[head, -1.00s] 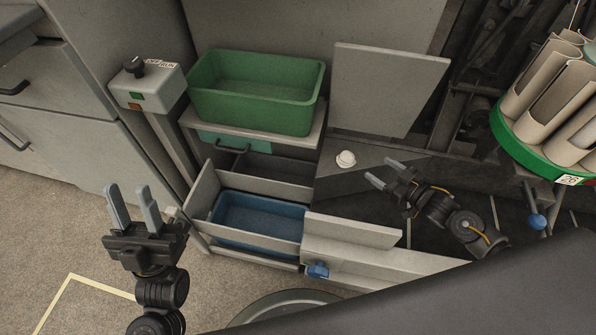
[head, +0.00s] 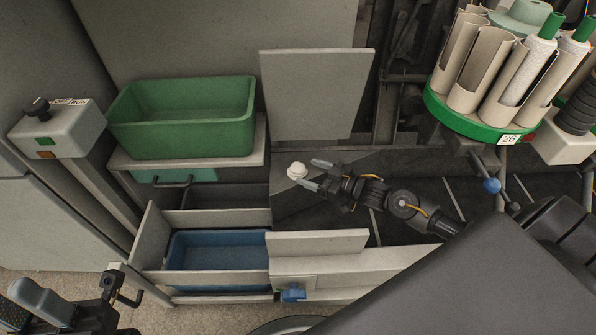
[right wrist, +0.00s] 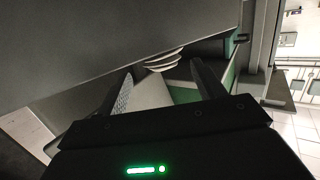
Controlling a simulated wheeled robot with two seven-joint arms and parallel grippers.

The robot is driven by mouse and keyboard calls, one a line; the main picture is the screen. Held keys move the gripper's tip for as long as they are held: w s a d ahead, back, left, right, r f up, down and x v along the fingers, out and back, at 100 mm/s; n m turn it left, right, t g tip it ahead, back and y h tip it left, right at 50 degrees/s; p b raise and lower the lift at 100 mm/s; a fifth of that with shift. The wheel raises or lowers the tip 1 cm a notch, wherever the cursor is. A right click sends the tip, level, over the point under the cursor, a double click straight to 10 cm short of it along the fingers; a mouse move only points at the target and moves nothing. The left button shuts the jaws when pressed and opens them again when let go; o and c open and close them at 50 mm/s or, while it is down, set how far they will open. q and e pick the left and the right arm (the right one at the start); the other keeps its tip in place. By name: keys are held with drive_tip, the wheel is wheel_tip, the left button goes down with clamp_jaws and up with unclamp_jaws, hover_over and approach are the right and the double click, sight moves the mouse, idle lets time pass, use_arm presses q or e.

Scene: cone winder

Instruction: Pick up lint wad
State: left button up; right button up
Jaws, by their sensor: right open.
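The lint wad (head: 297,170) is a small whitish lump on the grey surface beside the upright grey panel, left of my right gripper in the head view. My right gripper (head: 311,174) is open and points left, its fingertips right at the wad. In the right wrist view the wad (right wrist: 164,60) shows as pale layers beyond and between the open fingers (right wrist: 163,82). I cannot tell whether a finger touches it. My left gripper (head: 42,303) is at the lower left corner of the head view, partly cut off, with its fingers pointing left; its opening is unclear.
A green bin (head: 180,130) stands on a shelf at the left, above an open drawer with a blue bin (head: 215,252). An upright grey panel (head: 312,95) stands behind the wad. A green-rimmed carousel with tubes (head: 470,125) is at the upper right. A switch box (head: 55,130) stands far left.

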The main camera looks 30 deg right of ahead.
sight(304, 171)
drive_tip(key=b+x, duration=0.2)
drive_tip(key=x, duration=0.2)
drive_tip(key=shift+w+a+f, duration=0.1)
drive_tip(key=shift+a+f, duration=0.05)
drive_tip(key=shift+w+a, duration=0.25)
drive_tip(key=shift+w, duration=0.1)
drive_tip(key=c, duration=1)
drive_tip(key=shift+c, duration=0.2)
